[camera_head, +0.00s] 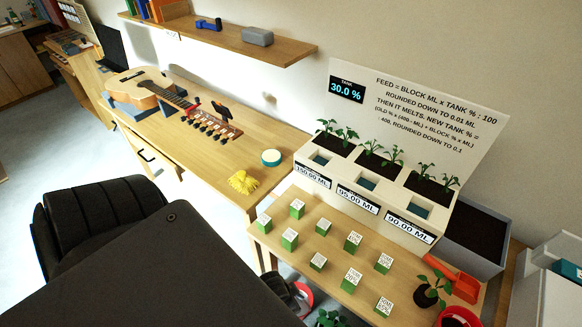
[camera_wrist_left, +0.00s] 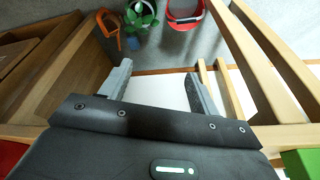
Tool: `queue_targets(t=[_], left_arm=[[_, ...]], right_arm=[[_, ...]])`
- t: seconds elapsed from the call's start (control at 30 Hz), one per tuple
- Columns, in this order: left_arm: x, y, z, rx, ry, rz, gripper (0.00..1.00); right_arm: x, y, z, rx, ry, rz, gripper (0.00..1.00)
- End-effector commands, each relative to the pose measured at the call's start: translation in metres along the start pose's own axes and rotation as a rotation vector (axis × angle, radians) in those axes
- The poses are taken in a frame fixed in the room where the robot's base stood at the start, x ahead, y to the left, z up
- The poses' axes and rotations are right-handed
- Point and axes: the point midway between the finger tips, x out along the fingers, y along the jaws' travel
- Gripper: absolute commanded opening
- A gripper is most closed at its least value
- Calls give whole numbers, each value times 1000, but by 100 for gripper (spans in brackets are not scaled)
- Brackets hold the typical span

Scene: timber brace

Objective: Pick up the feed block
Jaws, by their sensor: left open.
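Several feed blocks, small green cubes with white printed tops, stand in loose rows on the wooden bench (camera_head: 335,295) in the head view. One (camera_head: 297,208) is at the back left, one (camera_head: 353,240) near the middle and one (camera_head: 383,305) at the front right. Their small print is hard to read. My left gripper (camera_wrist_left: 155,78) is open and empty in the left wrist view, its two grey fingers spread above the floor. No block is between the fingers. I cannot make out the left gripper clearly in the head view. My right gripper is not in view.
Behind the blocks is a white planter (camera_head: 415,210) with seedlings, small wells and ML labels. The tank display (camera_head: 346,89) reads 30.0 %. A potted plant (camera_head: 428,292) and orange scoop (camera_head: 460,282) stand at the right. A guitar (camera_head: 145,86) lies on the left bench.

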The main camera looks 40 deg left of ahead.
Motion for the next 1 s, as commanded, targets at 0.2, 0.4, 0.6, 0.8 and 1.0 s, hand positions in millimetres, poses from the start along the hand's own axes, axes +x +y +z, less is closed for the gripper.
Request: queue_targets(t=[0.2,0.4,0.6,0.8,1.0], left_arm=[[-104,12,-95,174,148,14,62],[-167,42,-173,529,319,44,62],[-157,42,-190,875,317,105,62],[-143,-32,-167,1133,87,164,62],[-156,-116,-140,1186,-168,183,62]], right_arm=[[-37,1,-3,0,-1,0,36],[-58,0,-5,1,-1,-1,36],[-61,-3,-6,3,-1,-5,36],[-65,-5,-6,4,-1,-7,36],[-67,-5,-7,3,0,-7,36]])
